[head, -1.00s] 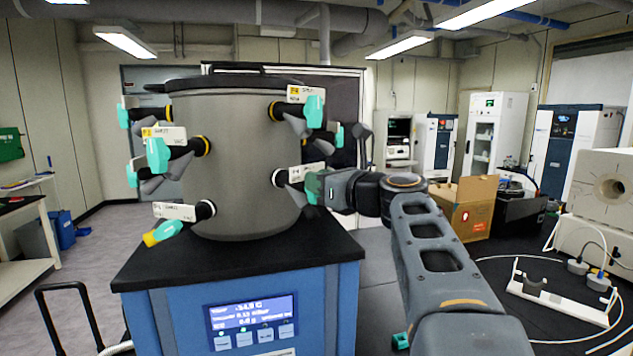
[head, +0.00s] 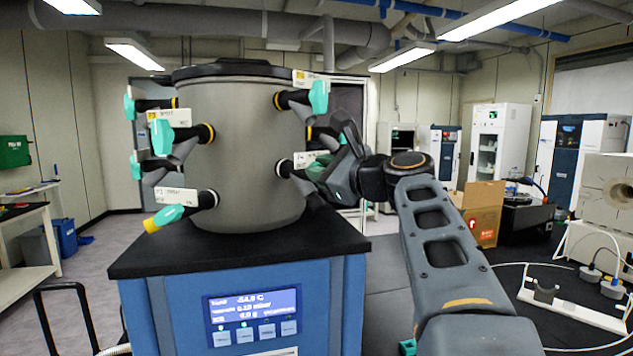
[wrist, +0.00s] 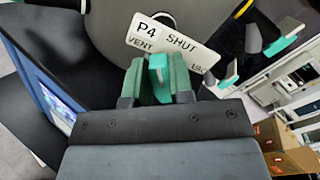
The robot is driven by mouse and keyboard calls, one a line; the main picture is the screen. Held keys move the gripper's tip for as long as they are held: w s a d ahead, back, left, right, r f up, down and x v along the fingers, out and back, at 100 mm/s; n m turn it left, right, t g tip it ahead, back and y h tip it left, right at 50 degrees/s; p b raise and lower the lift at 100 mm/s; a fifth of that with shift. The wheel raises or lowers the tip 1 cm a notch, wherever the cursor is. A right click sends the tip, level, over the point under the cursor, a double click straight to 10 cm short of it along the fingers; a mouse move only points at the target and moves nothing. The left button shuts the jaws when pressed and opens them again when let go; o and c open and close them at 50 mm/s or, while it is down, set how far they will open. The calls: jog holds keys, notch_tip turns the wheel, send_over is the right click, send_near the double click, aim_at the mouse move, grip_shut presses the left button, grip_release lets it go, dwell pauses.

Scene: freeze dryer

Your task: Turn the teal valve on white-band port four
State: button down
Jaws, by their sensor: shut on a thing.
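The steel drum (head: 245,150) of the freeze dryer carries several black ports with teal valve handles. Port four, with a white band (head: 284,168), is at the drum's lower right. Its white label (wrist: 172,40) reads P4, with VENT and SHUT, in the wrist view. The teal valve handle (wrist: 160,78) sits below the label. My gripper (wrist: 157,82) is shut on this handle, one green finger on each side. In the head view my gripper (head: 322,172) hides most of the handle and part of the label (head: 308,159).
A teal valve on a yellow-band port (head: 318,97) is just above my gripper. Other valves (head: 172,214) stick out on the drum's left. The blue base with its display (head: 252,314) stands below. A cardboard box (head: 482,215) and cabinets are at right.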

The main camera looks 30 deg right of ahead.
jog(key=shift+a+f+n+b, duration=0.15)
jog(key=shift+n+b, duration=0.55)
jog(key=shift+n, duration=0.35)
jog(key=shift+f+n+b, duration=0.1)
jog(key=shift+n+b, duration=0.6)
jog(key=shift+n, duration=0.35)
jog(key=shift+s, duration=0.1)
jog(key=c, duration=1)
grip_release()
jog(key=b+v, duration=0.2)
jog(key=v, duration=1.1)
jog(key=shift+s, duration=0.35)
